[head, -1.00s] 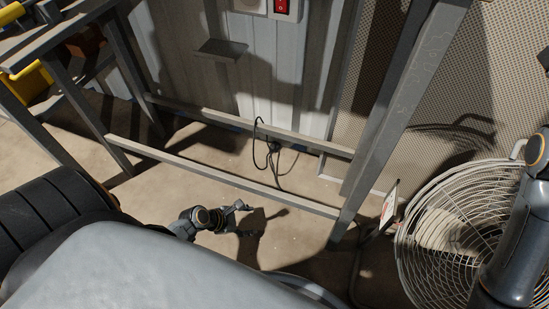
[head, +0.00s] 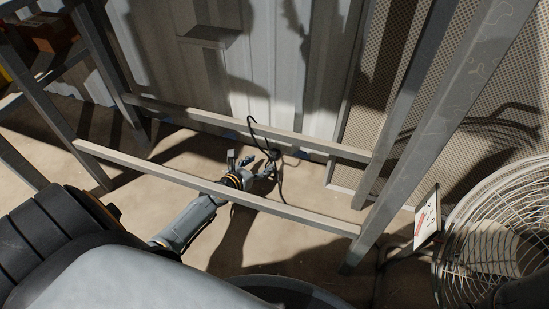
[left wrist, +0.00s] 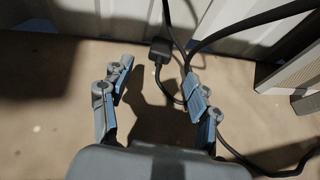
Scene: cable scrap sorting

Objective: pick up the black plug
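The black plug (head: 272,154) hangs on its thin black cable (head: 252,128) close to the floor at the foot of the corrugated wall. In the left wrist view the plug (left wrist: 160,50) shows just beyond the fingertips, roughly between the two fingers and apart from them. My left gripper (head: 251,163) reaches under the lower bar of the metal frame, with its fingers spread; it also shows open and empty in the left wrist view (left wrist: 157,82). The cable runs close by the right finger in that view. My right gripper is not in view.
A grey metal frame's front lower bar (head: 200,180) passes over my left arm, and its rear bar (head: 330,148) runs along the wall. A wire-caged fan (head: 495,225) and a white sign (head: 426,217) stand at the right. The floor around the plug is mostly bare.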

